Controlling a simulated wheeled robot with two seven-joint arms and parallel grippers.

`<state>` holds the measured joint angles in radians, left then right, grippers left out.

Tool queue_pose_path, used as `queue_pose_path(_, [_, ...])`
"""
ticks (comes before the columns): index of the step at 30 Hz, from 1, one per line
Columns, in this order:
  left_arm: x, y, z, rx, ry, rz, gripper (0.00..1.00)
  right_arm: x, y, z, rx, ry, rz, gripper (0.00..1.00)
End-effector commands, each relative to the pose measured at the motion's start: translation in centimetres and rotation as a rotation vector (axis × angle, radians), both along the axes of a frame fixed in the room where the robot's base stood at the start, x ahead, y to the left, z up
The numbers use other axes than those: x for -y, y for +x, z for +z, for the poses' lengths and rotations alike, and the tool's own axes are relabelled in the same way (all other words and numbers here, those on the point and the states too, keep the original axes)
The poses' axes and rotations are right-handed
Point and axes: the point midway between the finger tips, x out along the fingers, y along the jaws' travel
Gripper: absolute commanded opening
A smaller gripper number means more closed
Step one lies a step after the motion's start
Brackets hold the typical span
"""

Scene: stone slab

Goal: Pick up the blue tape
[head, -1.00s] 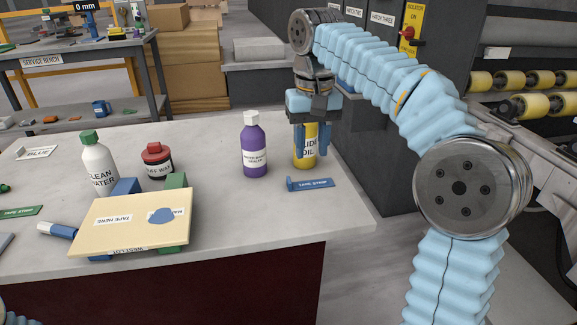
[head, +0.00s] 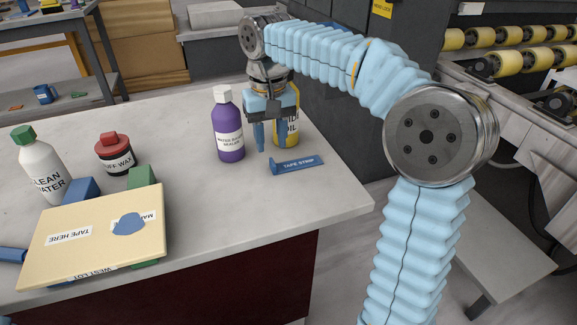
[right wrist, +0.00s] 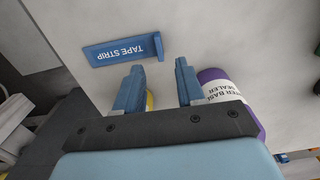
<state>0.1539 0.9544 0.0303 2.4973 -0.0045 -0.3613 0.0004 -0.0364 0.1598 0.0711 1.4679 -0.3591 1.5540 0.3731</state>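The blue tape strip (head: 298,165), lettered TAPE STRIP, lies flat on the stone slab (head: 262,201) near its right end. It has a small upturned tab at its left end in the head view. It also shows in the right wrist view (right wrist: 118,49), beyond the fingertips. My right gripper (head: 269,145) is open and empty, pointing down just behind and left of the strip; its two fingers (right wrist: 156,72) stand apart in the right wrist view. It does not touch the strip. My left gripper is not in view.
A purple sealer bottle (head: 228,128) stands close left of my right gripper. A yellow oil can (head: 287,125) stands right behind it, partly hidden. Farther left are a wax jar (head: 114,155), a white water bottle (head: 45,170) and a cream board (head: 92,239).

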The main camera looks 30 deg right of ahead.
Motion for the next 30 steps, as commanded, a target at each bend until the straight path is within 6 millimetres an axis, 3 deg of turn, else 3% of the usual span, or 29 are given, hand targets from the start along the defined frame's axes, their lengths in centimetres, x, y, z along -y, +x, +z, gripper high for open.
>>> queue_pose_path(9, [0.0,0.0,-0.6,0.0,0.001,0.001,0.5,-0.1,-0.1,-4.5,-0.002,0.0,-0.001,0.38])
queue_pose_path(17, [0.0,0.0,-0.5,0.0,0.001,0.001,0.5,-0.1,-0.1,-4.8,0.0,0.0,-0.001,0.38])
queue_pose_path(24, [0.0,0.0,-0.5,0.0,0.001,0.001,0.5,-0.1,-0.1,-4.8,0.0,0.0,0.0,0.02])
queue_pose_path(30, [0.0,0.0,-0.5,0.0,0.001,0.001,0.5,-0.1,-0.1,-4.8,0.0,0.0,0.0,0.0])
